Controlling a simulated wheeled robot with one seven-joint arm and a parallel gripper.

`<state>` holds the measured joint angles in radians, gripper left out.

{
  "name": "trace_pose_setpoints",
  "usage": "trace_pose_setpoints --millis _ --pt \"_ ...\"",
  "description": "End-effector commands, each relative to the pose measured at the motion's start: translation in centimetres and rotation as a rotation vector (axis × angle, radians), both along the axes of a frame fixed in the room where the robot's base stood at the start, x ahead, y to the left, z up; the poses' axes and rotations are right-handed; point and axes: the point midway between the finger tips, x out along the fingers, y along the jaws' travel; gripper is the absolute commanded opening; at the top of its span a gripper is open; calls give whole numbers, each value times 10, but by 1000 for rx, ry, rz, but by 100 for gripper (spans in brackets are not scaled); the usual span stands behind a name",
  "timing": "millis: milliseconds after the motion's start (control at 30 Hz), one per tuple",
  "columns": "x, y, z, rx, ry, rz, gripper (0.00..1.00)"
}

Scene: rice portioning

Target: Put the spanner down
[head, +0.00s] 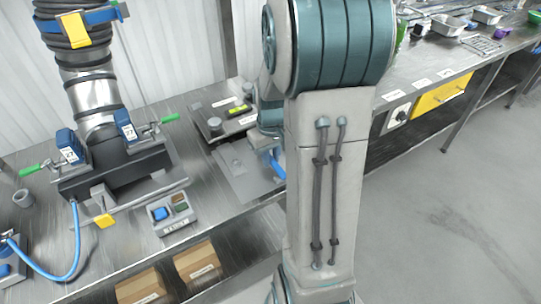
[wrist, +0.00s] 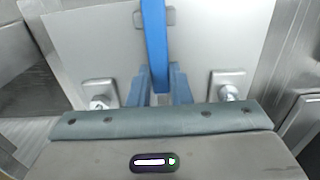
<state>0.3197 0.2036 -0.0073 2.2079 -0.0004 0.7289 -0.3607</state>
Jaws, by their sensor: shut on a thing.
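The spanner (wrist: 154,38) is a long blue bar in the wrist view, running from between my fingers to the top edge. My gripper (wrist: 160,78) is shut on it with two blue fingers. The bar passes over a small grey fitting on a pale metal plate (wrist: 220,40). I cannot tell whether it touches. In the head view a blue piece (head: 277,163), seemingly the spanner, shows beside my arm over the grey plate (head: 238,165) on the bench. My arm hides most of the gripper there.
Two bolt heads on square pads (wrist: 228,92) flank my fingers. Left on the bench stands a clamped duct fixture (head: 115,165) with green-handled clamps and a button box (head: 170,214). Boxes (head: 197,262) sit on the lower shelf.

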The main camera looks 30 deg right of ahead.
Motion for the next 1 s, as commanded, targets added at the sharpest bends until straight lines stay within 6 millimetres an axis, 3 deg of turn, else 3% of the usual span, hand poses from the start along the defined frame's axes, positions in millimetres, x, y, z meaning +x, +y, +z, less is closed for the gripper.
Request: trace_pose_setpoints --millis 367,400,467,800,1000 --pt "0 0 -5 -1 -1 0 0" --pt "0 0 -4 0 -1 0 26" --pt "0 0 -4 0 -1 0 39" --pt "0 0 0 0 -1 0 39" --pt "1 -1 29 -2 -6 0 39"
